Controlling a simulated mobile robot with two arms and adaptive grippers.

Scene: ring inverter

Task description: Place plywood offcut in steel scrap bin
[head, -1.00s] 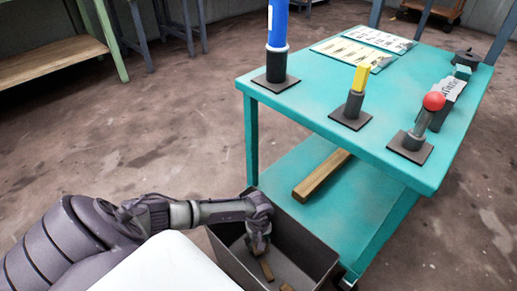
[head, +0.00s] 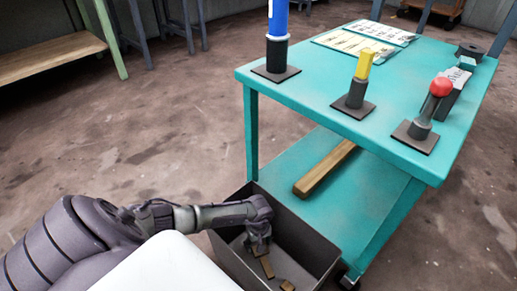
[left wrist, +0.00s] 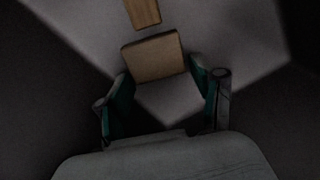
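The steel scrap bin (head: 233,263) is a dark open box on the floor beside the teal cart. My left gripper (head: 258,250) reaches down inside it. In the left wrist view the gripper (left wrist: 160,88) has its two fingers spread. A squarish tan wood piece, seemingly the plywood offcut (left wrist: 154,57), lies between and just beyond the fingertips, with a visible gap at the right finger. A second wood piece (left wrist: 143,12) lies farther on over the bin floor. The head view also shows wood pieces (head: 266,267) under the gripper. My right gripper is out of view.
The teal cart (head: 300,98) stands right of the bin, with a wooden bar (head: 325,168) on its lower shelf. Blue, yellow and red-topped items stand on its top. The floor left of the cart is clear.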

